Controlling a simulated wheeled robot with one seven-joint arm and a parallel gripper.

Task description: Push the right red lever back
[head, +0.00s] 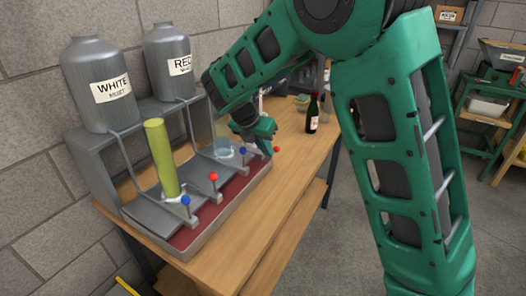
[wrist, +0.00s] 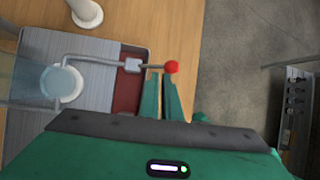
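The right red lever (head: 276,150) has a red ball on a thin grey rod at the right end of the dispenser rack; its ball also shows in the wrist view (wrist: 172,67). The rod runs left from the ball through a grey pivot block. My gripper (head: 265,135) is at the right end of the rack, close beside this ball. In the wrist view its two narrow green fingers (wrist: 158,78) are nearly together, with a thin sliver of table between them, and hold nothing. The fingertips lie just below the ball; I cannot tell whether they touch.
A left red lever (head: 213,176) and two blue levers (head: 186,200) (head: 242,151) stand along the rack's front. A yellow-green cylinder (head: 160,158) and a clear glass (head: 224,149) stand on the rack. A dark bottle (head: 312,117) is behind. The table's front right is bare.

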